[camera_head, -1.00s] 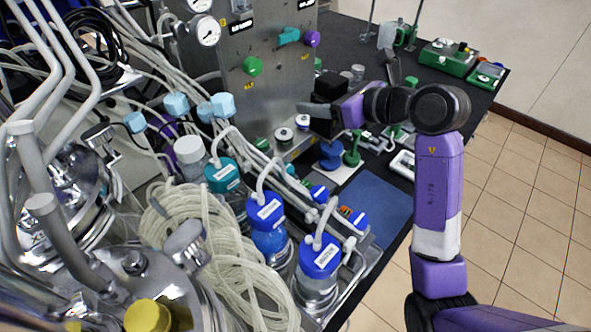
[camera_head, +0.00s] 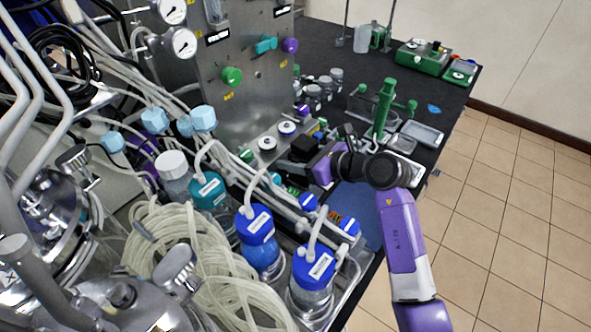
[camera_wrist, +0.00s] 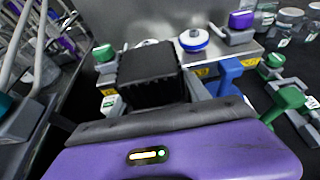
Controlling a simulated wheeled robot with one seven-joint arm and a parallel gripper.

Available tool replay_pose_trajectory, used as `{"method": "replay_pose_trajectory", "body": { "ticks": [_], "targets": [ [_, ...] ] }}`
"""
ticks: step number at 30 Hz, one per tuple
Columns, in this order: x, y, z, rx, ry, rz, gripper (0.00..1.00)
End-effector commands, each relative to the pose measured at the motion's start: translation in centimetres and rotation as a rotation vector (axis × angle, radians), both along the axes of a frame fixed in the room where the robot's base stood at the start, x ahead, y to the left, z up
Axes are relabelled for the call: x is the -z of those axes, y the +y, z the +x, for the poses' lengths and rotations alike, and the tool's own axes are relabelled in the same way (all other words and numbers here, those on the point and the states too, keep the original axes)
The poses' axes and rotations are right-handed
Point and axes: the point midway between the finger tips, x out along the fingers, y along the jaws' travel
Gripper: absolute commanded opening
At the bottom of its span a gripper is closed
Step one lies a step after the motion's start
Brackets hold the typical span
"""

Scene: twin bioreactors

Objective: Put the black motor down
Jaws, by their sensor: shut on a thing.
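The black motor (camera_wrist: 150,75) is a dark, ribbed box in the middle of the wrist view, held in front of my purple hand. A grey finger shows along its right side. In the head view, the motor (camera_head: 304,147) is a small dark block at the end of my gripper (camera_head: 318,160), in front of the steel panel and right of the two white-and-blue round knobs. My gripper is shut on it. I cannot tell whether its underside touches anything.
A steel ledge (camera_wrist: 215,55) with a white-and-blue knob (camera_wrist: 194,40) lies behind the motor. A blue post (camera_wrist: 229,75) and green fittings (camera_wrist: 289,100) stand to its right. Blue-capped bottles (camera_head: 256,235) crowd the near side. A green stand (camera_head: 384,105) rises behind my arm.

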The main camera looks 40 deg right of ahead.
Motion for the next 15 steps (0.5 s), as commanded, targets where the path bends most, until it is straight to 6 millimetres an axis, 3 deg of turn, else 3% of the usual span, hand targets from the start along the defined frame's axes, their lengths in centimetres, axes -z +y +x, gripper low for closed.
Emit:
{"method": "replay_pose_trajectory", "body": {
  "ticks": [5,15],
  "targets": [
    [0.7,0.0,0.1,0.001,-0.005,-0.001,0.00],
    [4.4,-0.1,0.0,0.002,-0.005,0.000,0.00]
  ]
}}
